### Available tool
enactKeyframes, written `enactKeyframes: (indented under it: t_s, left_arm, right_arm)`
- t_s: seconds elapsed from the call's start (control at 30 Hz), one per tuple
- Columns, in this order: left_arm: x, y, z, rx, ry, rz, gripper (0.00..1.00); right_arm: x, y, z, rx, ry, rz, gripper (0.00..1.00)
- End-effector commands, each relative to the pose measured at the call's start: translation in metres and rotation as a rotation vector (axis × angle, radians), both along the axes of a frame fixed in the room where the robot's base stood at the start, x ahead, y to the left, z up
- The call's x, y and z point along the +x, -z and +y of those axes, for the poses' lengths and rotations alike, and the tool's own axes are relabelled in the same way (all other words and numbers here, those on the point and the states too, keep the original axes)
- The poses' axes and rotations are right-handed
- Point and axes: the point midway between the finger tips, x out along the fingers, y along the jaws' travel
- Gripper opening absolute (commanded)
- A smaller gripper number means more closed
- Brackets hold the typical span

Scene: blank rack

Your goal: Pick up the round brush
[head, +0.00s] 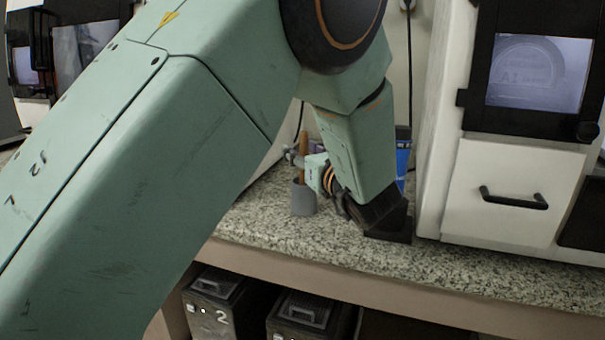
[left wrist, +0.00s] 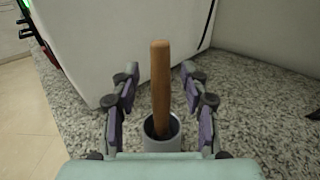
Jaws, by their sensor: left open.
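The round brush shows as an upright brown wooden handle (left wrist: 161,85) standing in a small grey cup (left wrist: 163,144) in the left wrist view. Its lower end is hidden inside the cup. In the head view the handle (head: 303,143) rises from the grey cup (head: 303,197) on the granite counter. My left gripper (left wrist: 160,82) is open, with one finger on each side of the handle and a gap on both sides. In the head view the left gripper (head: 296,158) is small and partly hidden by my arm. My right gripper is not in view.
The speckled counter (head: 270,222) holds a white cabinet (head: 510,190) with a black handle at the right. A blue item (head: 402,158) stands behind my arm. Dark boxes (head: 220,300) sit below the counter. A white surface (left wrist: 130,45) stands behind the cup.

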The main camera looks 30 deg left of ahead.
Motion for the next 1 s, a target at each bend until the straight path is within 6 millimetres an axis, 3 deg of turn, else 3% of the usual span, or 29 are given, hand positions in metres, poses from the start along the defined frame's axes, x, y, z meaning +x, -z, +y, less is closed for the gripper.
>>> enactKeyframes:
  t_s: [0.17,0.7,1.0]
  left_arm:
    - [-0.0008,0.0000,-0.0014,0.001,0.001,0.001,0.44]
    - [0.0006,0.0001,0.0000,0.000,0.001,0.000,0.00]
    - [0.0012,-0.0006,0.0008,0.000,0.001,0.000,0.00]
  right_arm:
    - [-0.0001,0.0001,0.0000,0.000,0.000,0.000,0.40]
    - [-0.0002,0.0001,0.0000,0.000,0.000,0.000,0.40]
    - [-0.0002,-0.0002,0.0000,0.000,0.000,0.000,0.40]
